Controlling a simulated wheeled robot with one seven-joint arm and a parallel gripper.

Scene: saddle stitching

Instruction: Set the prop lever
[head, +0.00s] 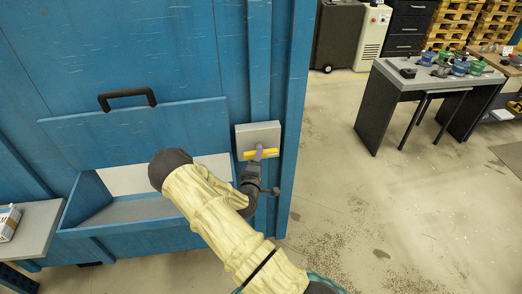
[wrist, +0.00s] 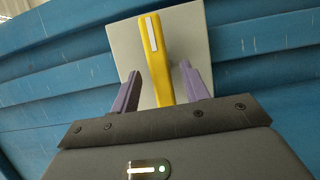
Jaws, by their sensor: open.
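The prop lever is a yellow handle (wrist: 157,62) on a pale square plate (wrist: 189,34) fixed to the blue wall. In the wrist view it stands between the two purple fingers of my gripper (wrist: 163,88), which are open, one on each side, with gaps visible. In the head view the yellow lever (head: 247,155) lies roughly level across the lower part of the grey plate (head: 257,134), and my gripper (head: 258,154) is right at it. My arm covers part of the area below the plate. Whether a finger touches the lever I cannot tell.
Left of the plate, a blue flap (head: 140,135) with a black handle (head: 127,95) stands above an open bin (head: 125,209). A grey side shelf (head: 35,228) holds a small carton (head: 9,222). A table (head: 430,77) with several spools stands at right. The floor between is clear.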

